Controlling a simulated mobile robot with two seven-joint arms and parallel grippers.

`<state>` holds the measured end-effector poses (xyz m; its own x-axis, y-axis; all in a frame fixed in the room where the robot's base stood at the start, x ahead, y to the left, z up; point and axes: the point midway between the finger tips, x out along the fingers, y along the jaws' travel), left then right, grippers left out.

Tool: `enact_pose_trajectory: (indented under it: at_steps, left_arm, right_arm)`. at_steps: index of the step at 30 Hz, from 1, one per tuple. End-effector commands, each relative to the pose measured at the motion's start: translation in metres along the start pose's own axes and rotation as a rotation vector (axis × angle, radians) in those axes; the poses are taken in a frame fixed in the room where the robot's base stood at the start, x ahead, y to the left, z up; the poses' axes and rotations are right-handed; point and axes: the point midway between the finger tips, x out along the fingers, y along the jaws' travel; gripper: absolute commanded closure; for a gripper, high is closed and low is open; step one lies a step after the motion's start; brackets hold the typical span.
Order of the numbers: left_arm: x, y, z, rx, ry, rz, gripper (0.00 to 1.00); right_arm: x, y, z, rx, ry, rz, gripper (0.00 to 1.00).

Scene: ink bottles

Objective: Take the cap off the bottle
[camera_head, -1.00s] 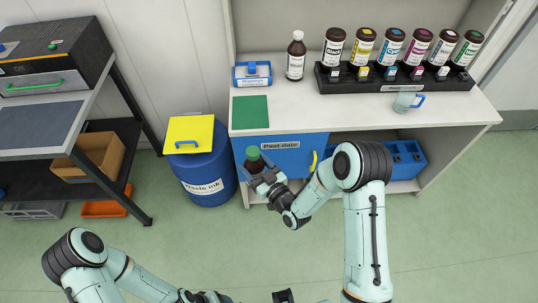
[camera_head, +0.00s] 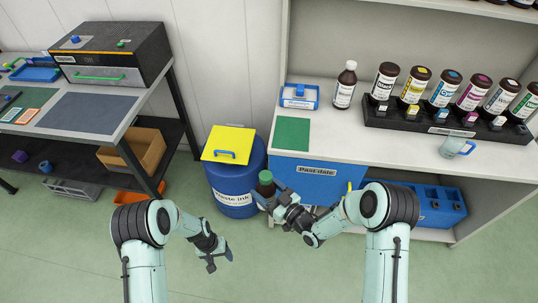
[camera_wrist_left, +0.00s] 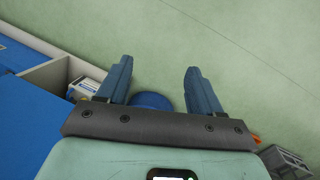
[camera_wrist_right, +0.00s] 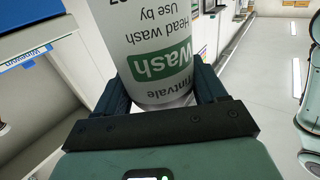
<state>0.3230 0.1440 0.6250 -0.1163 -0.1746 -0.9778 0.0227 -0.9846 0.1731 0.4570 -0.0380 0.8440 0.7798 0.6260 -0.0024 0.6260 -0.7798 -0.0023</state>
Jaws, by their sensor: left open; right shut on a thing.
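A bottle with a green cap (camera_head: 265,177) is held by my right gripper (camera_head: 270,199) in front of the bench, beside the blue waste ink drum. In the right wrist view the bottle (camera_wrist_right: 155,45) shows a white label reading "Wash" and "Head wash", upside down in the picture, between the two fingers. The cap is on the bottle in the head view; it is outside the right wrist view. My left gripper (camera_head: 220,262) is open and empty over the floor, lower left of the bottle. In the left wrist view its fingers (camera_wrist_left: 156,68) are apart with nothing between them.
The waste ink drum (camera_head: 233,190) with a yellow lid (camera_head: 229,144) stands close to the bottle. The bench (camera_head: 335,128) holds a green mat (camera_head: 292,133), a brown bottle (camera_head: 345,86) and a black rack (camera_head: 440,118) of ink bottles. A black-framed table stands left. Floor between my arms is clear.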

Motion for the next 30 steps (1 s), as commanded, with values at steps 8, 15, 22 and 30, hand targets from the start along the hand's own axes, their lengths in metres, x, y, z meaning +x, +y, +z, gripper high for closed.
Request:
enact_pose_trajectory:
  at_steps: [8, 15, 22, 30]
  left_arm:
    - [-0.097, 0.048, -0.094, 0.174, 0.03, -0.065, 0.35]
    - [-0.195, 0.106, -0.131, 0.308, 0.05, -0.11, 0.35]
    - [-0.292, 0.166, -0.132, 0.43, 0.073, -0.149, 0.35]
    - [-0.359, 0.233, -0.101, 0.576, 0.071, -0.19, 0.35]
  right_arm:
    - [0.0, 0.0, -0.001, -0.001, 0.003, 0.0, 1.0]
    - [0.0, 0.0, -0.001, 0.0, 0.003, 0.001, 1.0]
    - [0.0, 0.0, -0.001, 0.0, 0.003, 0.0, 1.0]
    - [0.0, 0.0, -0.001, 0.0, 0.003, 0.0, 1.0]
